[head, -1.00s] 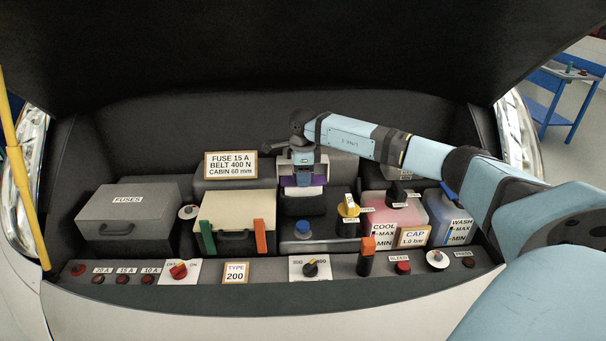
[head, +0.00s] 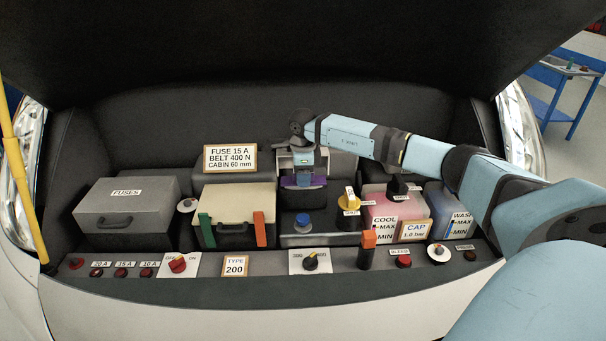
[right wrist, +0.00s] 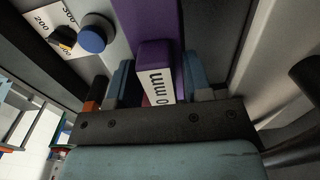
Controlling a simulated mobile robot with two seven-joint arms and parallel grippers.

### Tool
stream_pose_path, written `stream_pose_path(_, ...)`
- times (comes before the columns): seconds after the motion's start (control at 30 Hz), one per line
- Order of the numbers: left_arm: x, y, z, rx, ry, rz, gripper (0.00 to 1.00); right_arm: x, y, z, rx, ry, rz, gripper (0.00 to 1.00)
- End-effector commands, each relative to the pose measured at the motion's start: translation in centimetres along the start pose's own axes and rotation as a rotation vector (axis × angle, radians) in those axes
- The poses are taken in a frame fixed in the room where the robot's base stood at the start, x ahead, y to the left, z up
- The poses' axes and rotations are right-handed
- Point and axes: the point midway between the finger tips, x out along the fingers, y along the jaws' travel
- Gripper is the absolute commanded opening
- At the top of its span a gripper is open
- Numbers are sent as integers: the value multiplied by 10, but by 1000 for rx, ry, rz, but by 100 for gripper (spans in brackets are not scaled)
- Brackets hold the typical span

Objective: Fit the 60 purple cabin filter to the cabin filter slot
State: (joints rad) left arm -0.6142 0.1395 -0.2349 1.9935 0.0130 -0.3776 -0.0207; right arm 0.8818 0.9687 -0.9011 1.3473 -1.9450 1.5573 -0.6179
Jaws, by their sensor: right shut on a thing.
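The purple cabin filter (head: 296,181) is held by my right gripper (head: 302,173) at the middle of the engine bay, above and behind the blue cap. In the right wrist view the purple filter (right wrist: 157,65) sits between the two blue-grey fingers, with a white label whose visible end reads "0 mm". The right gripper (right wrist: 157,88) is shut on it. The pale-framed housing around the filter (head: 320,160) appears to be the cabin filter slot; how deep the filter sits in it cannot be told. The left gripper does not show.
A sign reading "CABIN 60 mm" (head: 230,158) stands left of the filter. The fuse box (head: 125,205) and beige box (head: 235,205) are further left. The blue cap (head: 302,221), yellow-topped dipstick (head: 349,200) and coolant tank (head: 382,203) are close by. The dark hood hangs above.

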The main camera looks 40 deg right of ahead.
Motion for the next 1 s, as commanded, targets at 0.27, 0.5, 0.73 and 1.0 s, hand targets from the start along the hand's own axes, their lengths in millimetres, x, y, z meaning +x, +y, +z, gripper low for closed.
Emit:
stream_pose_path(0.27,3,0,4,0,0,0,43,8,0,0,0,1,1,0)
stream_pose_path(0.5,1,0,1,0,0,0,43,4,1,0,0,1,2,0)
stream_pose_path(0.73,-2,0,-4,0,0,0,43,-6,0,0,0,0,1,0)
stream_pose_path(1.0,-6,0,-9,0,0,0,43,-18,0,0,0,0,0,0)
